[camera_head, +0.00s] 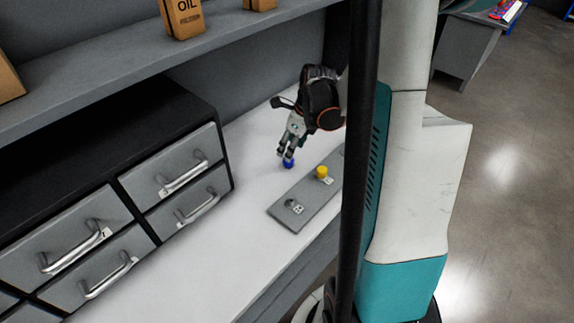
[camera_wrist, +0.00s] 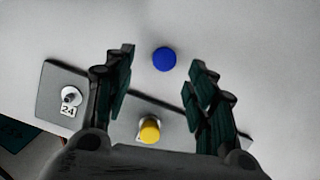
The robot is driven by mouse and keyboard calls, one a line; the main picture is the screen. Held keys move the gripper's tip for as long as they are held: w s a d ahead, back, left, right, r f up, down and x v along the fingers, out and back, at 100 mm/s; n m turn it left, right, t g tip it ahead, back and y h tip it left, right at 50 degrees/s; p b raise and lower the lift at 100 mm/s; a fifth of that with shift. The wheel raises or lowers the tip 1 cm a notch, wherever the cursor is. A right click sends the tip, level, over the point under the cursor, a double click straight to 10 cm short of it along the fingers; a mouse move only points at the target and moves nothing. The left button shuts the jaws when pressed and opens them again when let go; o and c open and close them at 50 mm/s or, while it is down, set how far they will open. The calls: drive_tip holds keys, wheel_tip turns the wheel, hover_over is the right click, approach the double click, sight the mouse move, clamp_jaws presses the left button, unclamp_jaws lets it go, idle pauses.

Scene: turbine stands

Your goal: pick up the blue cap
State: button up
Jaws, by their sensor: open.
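The blue cap (camera_head: 288,163) sits on the white bench top, just behind the grey plate. In the wrist view the blue cap (camera_wrist: 164,59) is a round disc a little beyond the fingertips, between their lines. My gripper (camera_head: 285,155) points down at the cap from above. In the wrist view my gripper (camera_wrist: 161,68) is open, with its two fingers apart and nothing between them. In the head view the fingertips partly cover the cap. Whether they touch it I cannot tell.
A grey plate (camera_head: 293,213) lies in front of the cap, bearing a yellow cap (camera_head: 322,171) and a bare metal fitting (camera_head: 290,203) by a label reading 24. A drawer cabinet (camera_head: 155,190) stands left. A shelf (camera_head: 110,70) with boxes hangs above. The bench between is clear.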

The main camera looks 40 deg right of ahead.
drive_tip(key=x, duration=0.2)
drive_tip(key=b+x, duration=0.1)
drive_tip(key=x, duration=0.1)
drive_tip(key=d+b+x, duration=0.1)
drive_tip(key=x, duration=0.2)
drive_tip(key=shift+s+f, duration=0.15)
drive_tip(key=shift+f, duration=0.05)
drive_tip(key=shift+r, duration=0.1)
drive_tip(key=c, duration=0.9)
